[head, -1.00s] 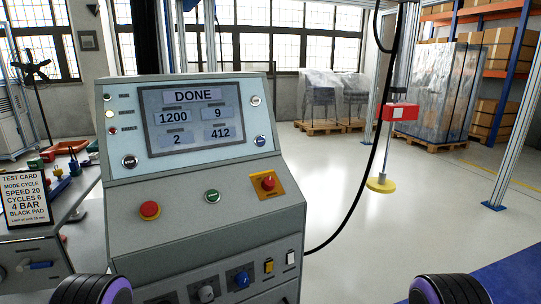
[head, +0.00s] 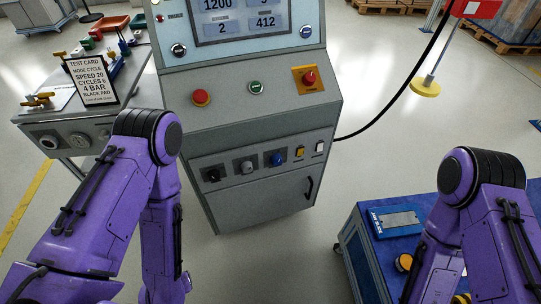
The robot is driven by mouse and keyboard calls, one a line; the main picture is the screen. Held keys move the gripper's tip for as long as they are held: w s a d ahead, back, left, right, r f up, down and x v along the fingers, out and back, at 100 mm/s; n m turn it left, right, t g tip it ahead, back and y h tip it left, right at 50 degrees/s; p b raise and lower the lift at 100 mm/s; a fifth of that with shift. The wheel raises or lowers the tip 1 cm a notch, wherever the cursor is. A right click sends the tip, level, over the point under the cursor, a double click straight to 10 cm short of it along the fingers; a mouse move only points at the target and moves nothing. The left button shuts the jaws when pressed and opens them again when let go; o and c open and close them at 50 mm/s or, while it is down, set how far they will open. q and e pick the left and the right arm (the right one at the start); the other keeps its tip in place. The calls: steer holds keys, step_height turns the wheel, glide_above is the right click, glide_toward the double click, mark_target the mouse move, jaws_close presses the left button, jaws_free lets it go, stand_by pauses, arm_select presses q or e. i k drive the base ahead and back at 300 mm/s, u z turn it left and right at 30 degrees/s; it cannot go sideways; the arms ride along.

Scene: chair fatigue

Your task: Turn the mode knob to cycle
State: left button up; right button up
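The grey control console (head: 262,195) stands in the middle. Its lower front panel carries a row of knobs: a black knob (head: 212,174) at the left, a grey knob (head: 247,167) in the middle and a blue knob (head: 278,160) at the right. Their labels are too small to read, so I cannot tell which one is the mode knob or where it points. The test card (head: 92,80) on the left bench reads "MODE CYCLE". Both my purple arms show, bent downward on either side, apart from the console. Neither gripper is in view.
Above the knobs sit a red button (head: 201,97), a green button (head: 256,88) and a red emergency button (head: 309,78). White and yellow switches are right of the blue knob. A blue-topped cart (head: 365,225) stands front right. A black cable (head: 405,92) hangs right.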

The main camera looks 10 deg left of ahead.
mark_target(214, 175)
steer(key=z, duration=0.6)
steer(key=i, duration=0.3)
steer(key=u, duration=1.75)
